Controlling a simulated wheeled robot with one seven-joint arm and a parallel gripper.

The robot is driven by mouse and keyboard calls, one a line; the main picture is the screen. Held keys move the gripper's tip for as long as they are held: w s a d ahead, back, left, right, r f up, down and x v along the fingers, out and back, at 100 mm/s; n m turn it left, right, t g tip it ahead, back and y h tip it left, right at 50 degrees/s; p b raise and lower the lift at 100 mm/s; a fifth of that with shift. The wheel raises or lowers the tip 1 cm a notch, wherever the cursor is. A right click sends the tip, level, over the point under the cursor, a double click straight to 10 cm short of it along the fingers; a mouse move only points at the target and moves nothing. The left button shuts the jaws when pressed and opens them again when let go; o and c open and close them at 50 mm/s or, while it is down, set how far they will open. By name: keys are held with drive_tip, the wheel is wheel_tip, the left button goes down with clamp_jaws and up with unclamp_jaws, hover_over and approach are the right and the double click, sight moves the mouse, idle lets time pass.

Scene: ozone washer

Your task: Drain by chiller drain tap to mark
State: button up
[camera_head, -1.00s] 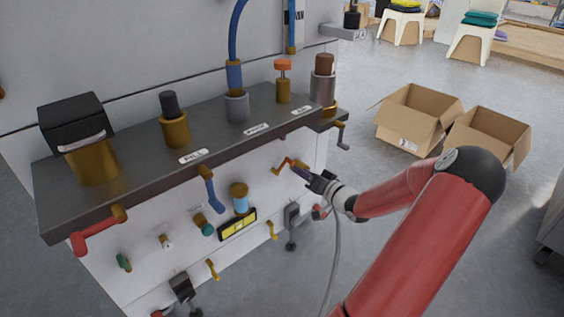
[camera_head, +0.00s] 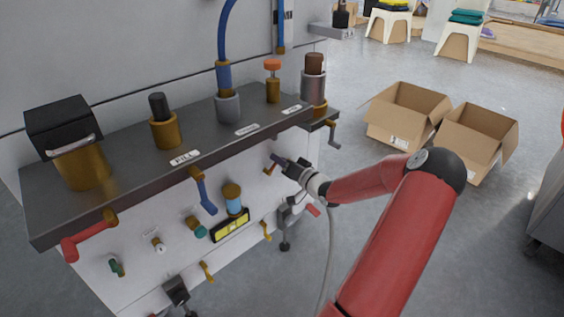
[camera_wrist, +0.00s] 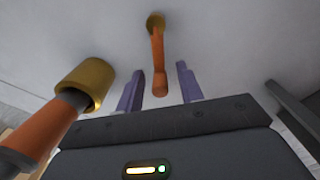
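A tap with a brass base and an orange handle (camera_wrist: 157,60) is on the white front panel; the frames do not show whether it is the chiller drain tap. In the head view its brass part (camera_head: 268,170) shows beside my gripper (camera_head: 279,161). In the wrist view my gripper (camera_wrist: 160,88) is open, with one purple finger on each side of the handle's free end. A gap shows on both sides. A pale blue cylinder with a brass cap (camera_head: 233,205) and a yellow, black-framed gauge (camera_head: 230,226) are lower left on the panel. Their marks are too small to read.
A dark shelf (camera_head: 130,167) overhangs the panel, with a blue lever (camera_head: 207,193) below it. A brass-collared orange part (camera_wrist: 85,87) is close to the left finger in the wrist view. Two cardboard boxes (camera_head: 473,155) stand on open floor at right.

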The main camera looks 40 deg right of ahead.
sight(264, 157)
clamp_jaws()
drive_tip(key=shift+a+n, duration=0.1)
drive_tip(key=shift+n, duration=0.2)
drive_tip(key=a+n+b, duration=0.1)
drive_tip(key=n+b, duration=0.1)
drive_tip(key=n, duration=0.1)
drive_tip(key=a+r+n+b, duration=0.1)
drive_tip(key=n+b, duration=0.2)
drive_tip(key=a+n+b, duration=0.2)
drive_tip(key=n, duration=0.1)
drive_tip(key=shift+s+r+b, duration=0.2)
drive_tip(key=shift+r+b, duration=0.1)
drive_tip(key=shift+r, duration=0.1)
drive_tip(key=shift+n, duration=0.3)
unclamp_jaws()
drive_tip(key=shift+r, duration=0.1)
